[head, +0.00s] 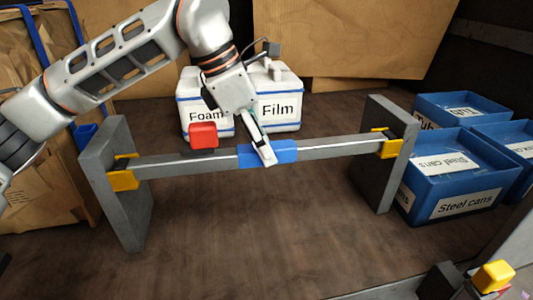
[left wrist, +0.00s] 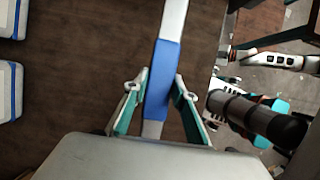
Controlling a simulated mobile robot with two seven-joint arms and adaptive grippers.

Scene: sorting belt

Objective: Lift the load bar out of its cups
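The load bar (head: 335,147) is a long grey beam with a blue middle section (head: 284,154). Its ends rest in yellow cups (head: 123,180) (head: 391,147) on two grey upright posts (head: 97,185) (head: 368,185). My left gripper (head: 266,155) reaches down from above onto the blue section. In the left wrist view the blue section (left wrist: 163,75) runs between the two fingertips of the gripper (left wrist: 161,78). The fingers stand apart on either side of it, and I see no firm grip.
A red block (head: 203,135) on a dark base stands at the bar's left half. White bins labelled Foam (head: 205,131) and Film (head: 284,128) stand behind. Blue crates, one labelled Steel cans (head: 425,212), stand beyond the right post. The brown surface in front of the bar is clear.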

